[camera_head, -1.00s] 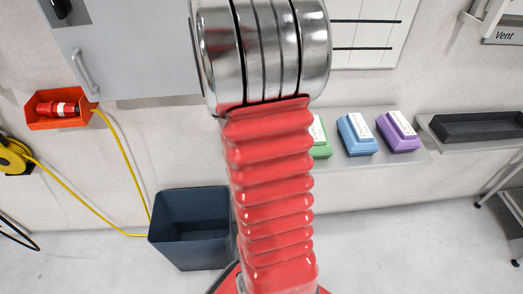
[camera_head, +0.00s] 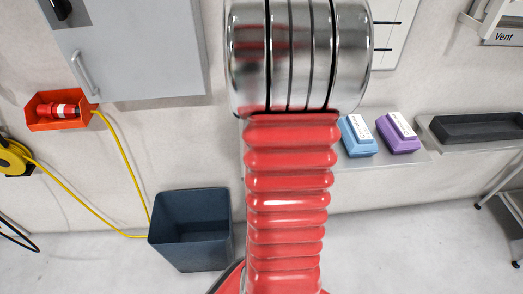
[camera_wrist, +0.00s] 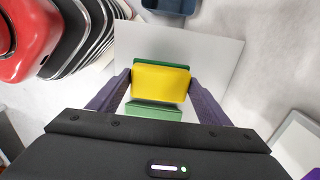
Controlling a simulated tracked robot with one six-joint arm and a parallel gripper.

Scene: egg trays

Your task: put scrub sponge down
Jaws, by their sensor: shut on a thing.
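The yellow scrub sponge (camera_wrist: 160,82) is between the two dark fingers of my gripper (camera_wrist: 160,93) in the wrist view, and the gripper is shut on it. Green surfaces (camera_wrist: 153,111) show on the near and far sides of the sponge. I cannot tell whether they are its scrub pad or a green block under it. A pale grey shelf (camera_wrist: 215,60) lies below; whether the sponge touches anything there is unclear. In the head view my arm hides the gripper and sponge.
A blue block (camera_head: 357,137) and a purple block (camera_head: 398,134) with white labels sit on the wall shelf. A dark bin (camera_head: 190,230) stands on the floor at left. A dark tray (camera_head: 478,127) lies on another shelf at right.

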